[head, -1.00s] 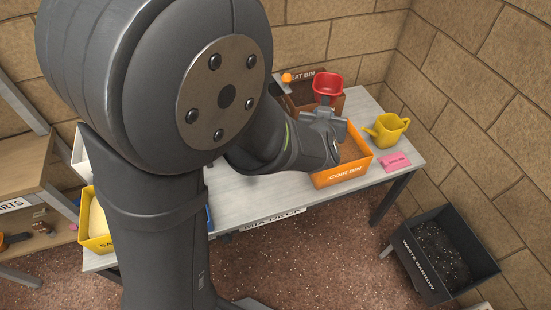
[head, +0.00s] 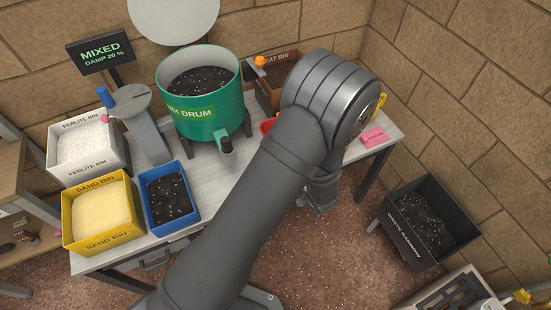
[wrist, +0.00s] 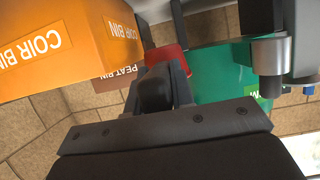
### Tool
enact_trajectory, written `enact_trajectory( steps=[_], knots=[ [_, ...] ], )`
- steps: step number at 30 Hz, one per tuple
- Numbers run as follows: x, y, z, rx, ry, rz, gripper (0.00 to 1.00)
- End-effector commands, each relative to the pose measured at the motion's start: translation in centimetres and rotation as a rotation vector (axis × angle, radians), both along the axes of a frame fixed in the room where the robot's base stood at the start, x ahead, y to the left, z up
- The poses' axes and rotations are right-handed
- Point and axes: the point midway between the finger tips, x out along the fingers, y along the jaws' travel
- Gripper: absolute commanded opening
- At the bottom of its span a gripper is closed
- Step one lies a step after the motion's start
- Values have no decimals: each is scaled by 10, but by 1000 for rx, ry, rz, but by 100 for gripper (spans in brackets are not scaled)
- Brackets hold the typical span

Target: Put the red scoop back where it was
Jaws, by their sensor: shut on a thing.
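The red scoop (wrist: 168,58) shows in the wrist view just beyond my gripper (wrist: 160,85), whose jaws are shut on it. In the head view only a small red edge of the scoop (head: 267,126) shows beside my arm, in front of the peat bin and right of the mix drum. My arm hides my fingertips there. In the wrist view the orange coir bin (wrist: 60,45) is large at upper left, with the brown peat bin (wrist: 118,84) below it. What the scoop holds is not visible.
The green mix drum (head: 196,125) stands left of my arm. The peat bin (head: 268,92) is behind it. A blue tub (head: 170,226), sand bin (head: 105,242) and perlite bin (head: 88,180) fill the table's left. The waste barrow (head: 400,238) stands on the floor at right.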

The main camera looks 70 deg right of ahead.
Motion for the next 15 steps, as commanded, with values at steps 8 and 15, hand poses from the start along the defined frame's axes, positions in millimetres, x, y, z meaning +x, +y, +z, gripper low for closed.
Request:
enact_trajectory(
  steps=[8,15],
  knots=[
    [-4,2,-38,2,-1,9,0],
    [-4,1,-60,0,0,9,0]
  ],
)
